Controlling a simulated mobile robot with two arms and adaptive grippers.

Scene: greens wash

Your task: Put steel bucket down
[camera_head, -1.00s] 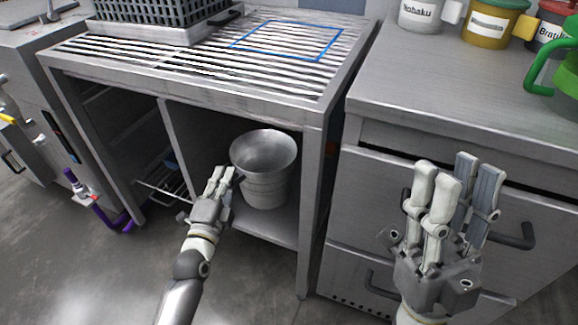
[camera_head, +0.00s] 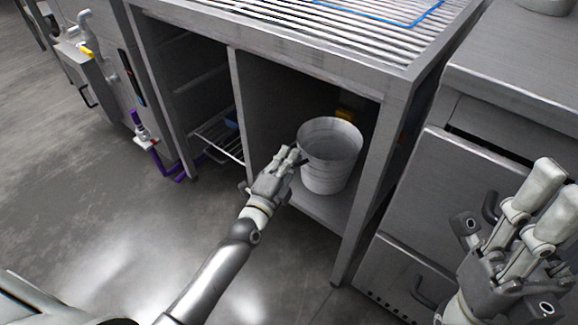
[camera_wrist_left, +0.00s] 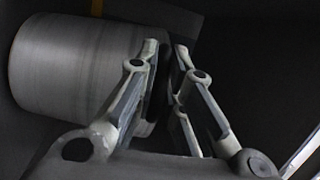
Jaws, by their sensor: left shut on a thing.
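The steel bucket (camera_head: 330,172) is in the open right-hand compartment under the slatted counter, just above or on its floor; I cannot tell if the base touches. It looks roughly upright, with its mouth up. My left gripper (camera_head: 296,157) is at the bucket's near left side, shut on its edge. In the left wrist view the bucket (camera_wrist_left: 70,65) fills the left side, and the left fingers (camera_wrist_left: 165,48) close at its end. My right gripper (camera_head: 562,180) is at the right edge of the head view, partly cut off, with its fingers apart and no object visible in them.
The compartment's divider (camera_head: 240,110) stands left of the bucket and a post (camera_head: 372,165) stands right of it. The slatted counter top (camera_head: 330,28) is above. A drawer cabinet (camera_head: 425,190) is at right. A wire rack (camera_head: 220,135) is in the left compartment. The floor in front is clear.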

